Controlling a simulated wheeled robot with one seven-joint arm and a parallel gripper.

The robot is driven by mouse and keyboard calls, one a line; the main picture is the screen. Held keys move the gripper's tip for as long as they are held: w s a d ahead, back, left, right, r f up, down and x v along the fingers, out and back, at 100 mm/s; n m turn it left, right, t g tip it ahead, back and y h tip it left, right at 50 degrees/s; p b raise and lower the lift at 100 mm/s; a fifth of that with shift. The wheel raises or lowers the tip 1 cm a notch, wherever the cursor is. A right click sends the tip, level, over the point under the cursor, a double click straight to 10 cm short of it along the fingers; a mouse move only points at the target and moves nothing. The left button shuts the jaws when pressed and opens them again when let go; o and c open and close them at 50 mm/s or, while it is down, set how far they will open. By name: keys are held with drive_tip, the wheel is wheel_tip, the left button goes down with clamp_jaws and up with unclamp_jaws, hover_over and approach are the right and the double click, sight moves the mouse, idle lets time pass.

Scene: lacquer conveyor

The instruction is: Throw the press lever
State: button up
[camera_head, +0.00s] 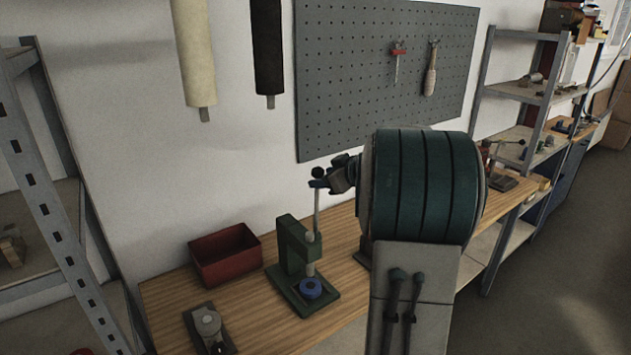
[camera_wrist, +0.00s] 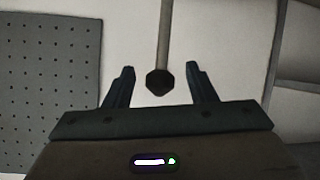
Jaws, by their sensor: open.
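The green press (camera_head: 293,262) stands on the wooden bench, with a blue round piece (camera_head: 310,288) at its foot. Its press lever (camera_head: 317,215) is a thin pale rod that points upward and ends in a dark knob (camera_head: 317,173). My gripper (camera_head: 322,183) is at the top of the lever, right beside the knob. In the wrist view the knob (camera_wrist: 160,81) and rod show between my two open fingers (camera_wrist: 160,82), with a gap on both sides. My arm hides part of the bench to the right of the press.
A red bin (camera_head: 224,256) stands on the bench left of the press, and a small grey device (camera_head: 208,322) lies in front of it. A pegboard (camera_head: 385,65) hangs on the wall behind. A metal shelf (camera_head: 40,170) stands at the left, another (camera_head: 520,110) at the right.

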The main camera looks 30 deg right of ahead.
drive_tip(key=v, duration=0.8)
drive_tip(key=shift+b, duration=0.35)
